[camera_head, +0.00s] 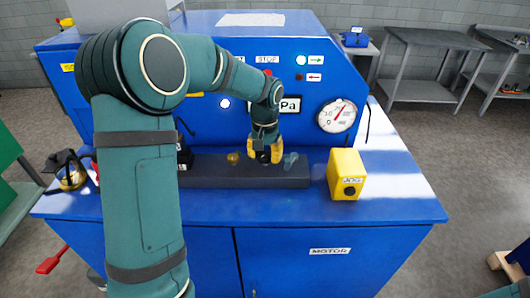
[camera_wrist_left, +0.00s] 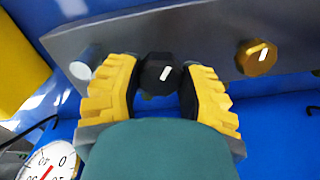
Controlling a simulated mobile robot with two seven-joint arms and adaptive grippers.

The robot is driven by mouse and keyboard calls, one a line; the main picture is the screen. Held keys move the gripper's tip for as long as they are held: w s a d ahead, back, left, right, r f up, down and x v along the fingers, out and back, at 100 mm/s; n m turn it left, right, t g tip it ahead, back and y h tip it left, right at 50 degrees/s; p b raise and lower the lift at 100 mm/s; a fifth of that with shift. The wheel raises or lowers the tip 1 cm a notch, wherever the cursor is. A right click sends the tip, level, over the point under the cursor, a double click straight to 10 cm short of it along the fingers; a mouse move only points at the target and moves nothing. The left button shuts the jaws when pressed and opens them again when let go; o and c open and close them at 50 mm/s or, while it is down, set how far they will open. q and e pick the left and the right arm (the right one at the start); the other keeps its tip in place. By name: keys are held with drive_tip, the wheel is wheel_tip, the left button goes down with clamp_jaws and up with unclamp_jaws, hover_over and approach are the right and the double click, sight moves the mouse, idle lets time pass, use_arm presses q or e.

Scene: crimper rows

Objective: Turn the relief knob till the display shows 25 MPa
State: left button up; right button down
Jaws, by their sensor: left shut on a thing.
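My left gripper (camera_head: 265,152) reaches down to the dark bar (camera_head: 210,178) at the front of the blue machine. In the wrist view its yellow fingers (camera_wrist_left: 162,88) are closed around a black knob (camera_wrist_left: 157,72) with a white pointer mark. No label naming the knob is readable. A brass knob (camera_head: 233,158) and a grey-blue knob (camera_head: 291,160) stand on either side. The display (camera_head: 289,105) is mostly hidden behind my left arm; only "Pa" shows, no number. The round gauge (camera_head: 338,116) has a red needle pointing up and right. My right gripper is out of view.
A yellow JOG box (camera_head: 346,174) stands on the blue worktop (camera_head: 400,206), right of the bar. Indicator lights and small labels sit on the panel above. A brass and black object (camera_head: 70,173) is at the worktop's left end. The worktop's right side is clear.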

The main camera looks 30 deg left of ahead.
use_arm(q)
drive_tip(key=shift+m, duration=0.7)
drive_tip(key=shift+s+f, duration=0.1)
drive_tip(key=o, duration=1.2)
